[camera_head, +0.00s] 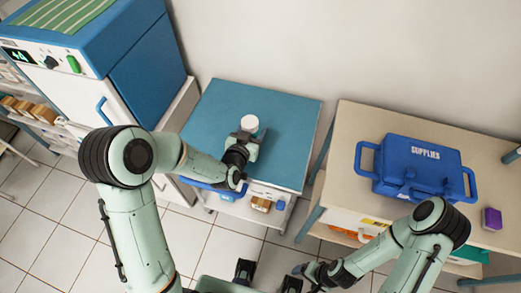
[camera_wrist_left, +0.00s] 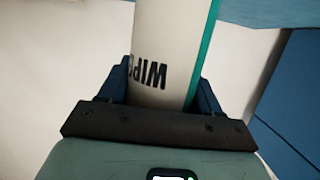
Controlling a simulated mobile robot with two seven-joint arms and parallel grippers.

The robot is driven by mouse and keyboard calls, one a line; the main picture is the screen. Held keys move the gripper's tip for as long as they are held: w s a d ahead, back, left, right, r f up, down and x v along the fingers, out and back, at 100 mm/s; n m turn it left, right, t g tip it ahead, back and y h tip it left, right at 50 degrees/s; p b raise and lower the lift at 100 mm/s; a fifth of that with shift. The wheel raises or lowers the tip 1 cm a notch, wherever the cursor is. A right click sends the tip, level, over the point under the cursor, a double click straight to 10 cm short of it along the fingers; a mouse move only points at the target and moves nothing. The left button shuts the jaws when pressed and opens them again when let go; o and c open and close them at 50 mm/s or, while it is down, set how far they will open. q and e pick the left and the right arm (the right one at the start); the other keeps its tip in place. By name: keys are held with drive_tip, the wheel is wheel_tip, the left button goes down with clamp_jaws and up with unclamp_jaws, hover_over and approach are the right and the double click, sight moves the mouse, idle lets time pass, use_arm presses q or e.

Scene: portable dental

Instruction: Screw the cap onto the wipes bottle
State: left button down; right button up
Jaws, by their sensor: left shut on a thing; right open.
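The wipes bottle (camera_head: 249,124) is a white cylinder at the blue-topped table, seen from above with its round white top showing. In the left wrist view the bottle (camera_wrist_left: 172,35) has dark "WIP" lettering and a teal strip on its right side. My left gripper (camera_head: 245,138) is shut around the bottle's body, one finger on each side in the left wrist view (camera_wrist_left: 163,88). I cannot tell whether the white top is a cap, and no separate cap shows. My right gripper (camera_head: 268,277) is open and empty at the bottom middle, low in front of the table.
The blue tabletop (camera_head: 285,125) is otherwise clear. A blue cabinet (camera_head: 150,85) stands to its left. On the right, a beige table (camera_head: 350,130) holds a blue supplies case (camera_head: 420,168) and a purple box (camera_head: 492,219). Small boxes (camera_head: 261,204) sit on the shelf below the blue top.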

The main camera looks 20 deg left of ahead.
use_arm(q)
drive_tip(key=w+d+r+m+g+h+b, duration=0.1)
drive_tip(key=r+m+h, duration=0.7)
drive_tip(key=r, duration=0.8)
drive_tip(key=shift+w+d+r+g+h, duration=0.2)
drive_tip(key=shift+w+d+g+h, duration=0.5)
drive_tip(key=shift+d+g, duration=0.8)
use_arm(e)
drive_tip(key=shift+s+f, duration=0.4)
drive_tip(key=shift+f, duration=0.35)
use_arm(q)
drive_tip(key=shift+a+g, duration=0.3)
wheel_tip(320, 180, down, 16)
drive_tip(key=b, duration=0.6)
use_arm(e)
wheel_tip(320, 180, down, 6)
drive_tip(key=s, duration=0.1)
drive_tip(key=shift+s, duration=0.4)
use_arm(q)
drive_tip(key=shift+f+b, duration=0.65)
drive_tip(key=shift+f, duration=1.35)
use_arm(e)
drive_tip(key=shift+w+f, duration=0.2)
drive_tip(key=shift+f, duration=0.25)
use_arm(q)
drive_tip(key=shift+f, duration=0.1)
